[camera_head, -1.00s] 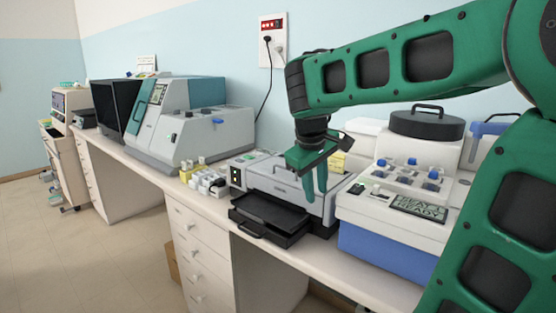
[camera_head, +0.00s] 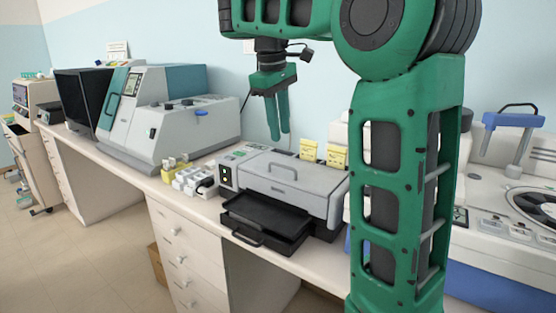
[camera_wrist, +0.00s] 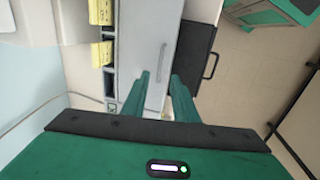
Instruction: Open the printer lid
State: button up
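The printer (camera_head: 285,185) is a grey box on the bench, with a black tray (camera_head: 265,222) sticking out at its front. Its lid (camera_head: 270,165) lies down flat and looks closed, with a bar handle (camera_head: 283,168) on it. In the wrist view the lid (camera_wrist: 150,20) and its handle (camera_wrist: 162,52) show beyond the fingertips. My gripper (camera_head: 279,138) points down above the printer, apart from it. Its two green fingers (camera_wrist: 160,78) are spread with nothing between them, in line with the handle area in the wrist view.
Yellow note pads (camera_head: 322,153) stand at the printer's back right. Small white and yellow boxes (camera_head: 185,175) sit to its left, with a large grey machine (camera_head: 185,115) beyond. My arm hides much of the equipment on the right.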

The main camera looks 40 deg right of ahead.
aim_at(284, 166)
jog(key=shift+w+d+f, duration=0.1)
jog(key=shift+d+f, duration=0.2)
jog(key=shift+f, duration=1.3)
jog(key=shift+w+d+f, duration=0.1)
jog(key=shift+d+f, duration=0.2)
jog(key=shift+f, duration=1.25)
jog(key=shift+d+f, duration=0.3)
jog(key=shift+f, duration=1.3)
grip_shut()
jog(key=shift+a, duration=0.45)
jog(key=shift+d+r, duration=0.15)
jog(key=shift+d, duration=0.2)
